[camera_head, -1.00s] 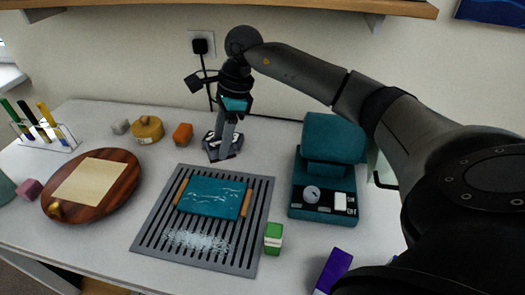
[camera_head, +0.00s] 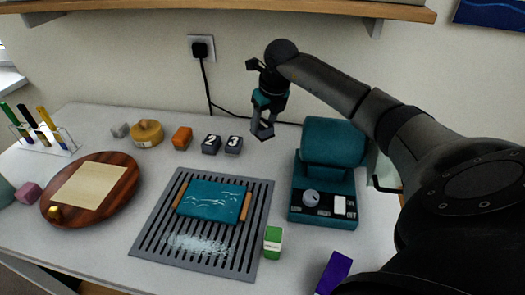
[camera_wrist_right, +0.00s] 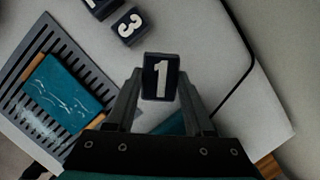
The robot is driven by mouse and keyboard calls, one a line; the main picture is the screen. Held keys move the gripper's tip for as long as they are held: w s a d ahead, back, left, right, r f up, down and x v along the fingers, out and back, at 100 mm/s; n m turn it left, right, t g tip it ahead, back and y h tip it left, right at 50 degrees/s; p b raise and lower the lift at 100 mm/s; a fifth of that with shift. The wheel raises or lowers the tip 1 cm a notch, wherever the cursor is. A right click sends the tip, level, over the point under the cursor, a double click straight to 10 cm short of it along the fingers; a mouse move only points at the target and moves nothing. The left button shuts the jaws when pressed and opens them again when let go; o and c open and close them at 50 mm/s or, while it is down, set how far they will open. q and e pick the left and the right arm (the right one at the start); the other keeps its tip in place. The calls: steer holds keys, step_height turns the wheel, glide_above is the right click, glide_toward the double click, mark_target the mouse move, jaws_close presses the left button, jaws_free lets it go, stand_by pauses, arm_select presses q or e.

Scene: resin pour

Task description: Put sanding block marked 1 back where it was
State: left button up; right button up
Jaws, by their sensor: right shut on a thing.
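My right gripper (camera_head: 263,130) is in the air above the back of the table, right of the dark blocks. It is shut on sanding block 1 (camera_wrist_right: 161,76), a dark block whose white "1" faces the right wrist camera. Sanding block 2 (camera_head: 211,144) and sanding block 3 (camera_head: 233,145) stand side by side on the table, left of the gripper. Block 3 also shows in the right wrist view (camera_wrist_right: 129,26), apart from the held block. My left gripper is not in view.
An orange block (camera_head: 182,138) stands left of block 2. A slotted grey mat (camera_head: 160,228) with a teal slab (camera_head: 213,200) lies in front. A teal machine (camera_head: 333,145) stands close on the right. A black cable (camera_head: 207,85) runs behind. Bare table lies right of block 3.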

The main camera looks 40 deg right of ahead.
mark_target(268, 130)
step_height(268, 130, down, 8)
steer(key=shift+f+b, duration=0.1)
steer(key=shift+b, duration=0.25)
steer(key=shift+f, duration=0.1)
steer(key=o, duration=1.3)
steer(key=shift+r, duration=0.2)
steer(key=p+v, duration=0.1)
steer(key=v, duration=1.1)
steer(key=shift+f, duration=0.1)
